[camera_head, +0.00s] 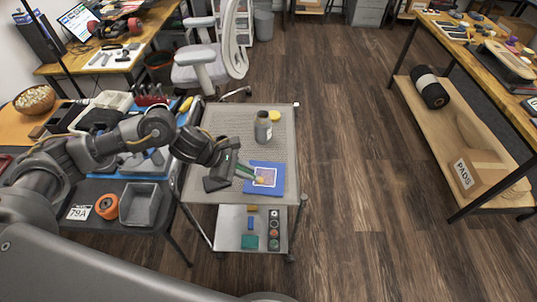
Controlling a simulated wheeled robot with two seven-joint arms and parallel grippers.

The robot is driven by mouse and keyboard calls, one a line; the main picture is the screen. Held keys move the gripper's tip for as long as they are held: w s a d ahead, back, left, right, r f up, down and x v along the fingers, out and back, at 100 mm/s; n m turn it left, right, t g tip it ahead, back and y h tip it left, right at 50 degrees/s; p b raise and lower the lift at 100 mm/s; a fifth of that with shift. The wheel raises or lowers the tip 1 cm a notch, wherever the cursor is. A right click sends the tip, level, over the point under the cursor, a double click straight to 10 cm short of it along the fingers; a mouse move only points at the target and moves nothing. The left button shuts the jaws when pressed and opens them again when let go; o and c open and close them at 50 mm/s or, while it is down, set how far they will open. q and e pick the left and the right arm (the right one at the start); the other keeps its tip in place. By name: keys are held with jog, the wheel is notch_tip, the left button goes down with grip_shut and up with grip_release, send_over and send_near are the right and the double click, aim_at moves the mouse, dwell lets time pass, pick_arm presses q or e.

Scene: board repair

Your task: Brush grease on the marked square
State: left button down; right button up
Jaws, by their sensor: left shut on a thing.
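A blue board (279,183) lies flat on the top of a grey cart (206,189). It bears a pale-outlined square (272,176) with a pinkish inside. My left gripper (238,170) is just left of the board, low over the cart, shut on a thin green-handled brush (246,172). The brush's yellowish tip is over the marked square; I cannot tell if it touches. A grey jar (263,131) stands open-topped or dark-topped behind the board. A yellow lid (274,115) lies beside it. My right gripper is not in view.
The cart's lower shelf (229,222) holds small coloured items. A dark table at left carries a grey bin (141,204), an orange roll (107,206) and tools. An office chair (212,62) stands behind. The wooden floor (348,150) right of the cart is clear.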

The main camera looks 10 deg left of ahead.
aim_at(245, 170)
pick_arm(q)
jog(key=shift+r+p, duration=1.4)
jog(key=shift+r, duration=2)
jog(key=s+a+r+n+t, duration=0.1)
jog(key=a+r, duration=0.1)
jog(key=r, duration=0.2)
jog(key=s+a+r+n+y, duration=0.1)
jog(key=a+r, duration=0.1)
jog(key=r, duration=0.3)
jog(key=shift+s+a+r+n+t, duration=0.2)
jog(key=shift+s+a+n+t, duration=0.15)
jog(key=shift+s+n+t, duration=0.05)
